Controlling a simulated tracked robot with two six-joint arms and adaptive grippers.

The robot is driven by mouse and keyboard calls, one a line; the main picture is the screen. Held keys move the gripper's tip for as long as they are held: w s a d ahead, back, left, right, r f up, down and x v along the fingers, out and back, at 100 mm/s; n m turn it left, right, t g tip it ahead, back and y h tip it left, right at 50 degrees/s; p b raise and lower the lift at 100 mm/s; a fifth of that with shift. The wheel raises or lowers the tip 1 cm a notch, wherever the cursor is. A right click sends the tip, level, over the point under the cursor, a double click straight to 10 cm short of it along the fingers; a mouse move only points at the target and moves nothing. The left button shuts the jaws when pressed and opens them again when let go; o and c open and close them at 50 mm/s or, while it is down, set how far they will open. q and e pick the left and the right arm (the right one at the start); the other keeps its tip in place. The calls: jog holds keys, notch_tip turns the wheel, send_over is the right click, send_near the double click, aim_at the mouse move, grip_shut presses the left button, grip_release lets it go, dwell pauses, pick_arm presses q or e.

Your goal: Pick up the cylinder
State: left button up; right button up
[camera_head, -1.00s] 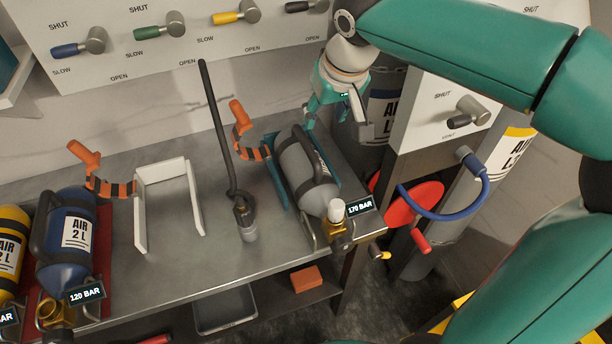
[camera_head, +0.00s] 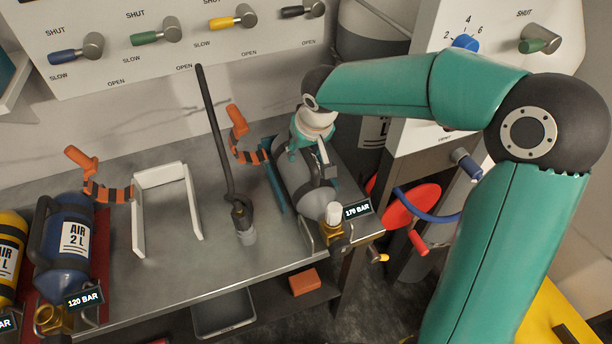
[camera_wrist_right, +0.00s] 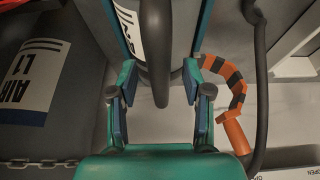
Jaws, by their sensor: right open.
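A grey cylinder (camera_head: 313,206) lies in a teal cradle at the right end of the bench, its brass valve and white cap toward the front. A tag (camera_head: 357,210) there reads 170 BAR. My right gripper (camera_head: 318,168) is over the cylinder, at its dark carry handle. In the right wrist view the gripper (camera_wrist_right: 160,105) is open, and the dark handle (camera_wrist_right: 155,55) shows between its two fingers; I cannot tell if they touch it. My left gripper is not in view.
An empty white cradle (camera_head: 139,218) and a dark hose wand (camera_head: 229,165) are left of the grey cylinder. A red disc (camera_head: 405,208) and blue hose are to the right. Valve levers line the back panel.

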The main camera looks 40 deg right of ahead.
jog(key=shift+w+f, duration=0.1)
jog(key=shift+f, duration=0.2)
jog(key=shift+f+b, duration=0.25)
jog(key=shift+b, duration=0.2)
dwell(0.3)
grip_shut()
dwell(0.4)
jog(key=shift+w+d+r, duration=0.1)
jog(key=shift+w+r, duration=0.1)
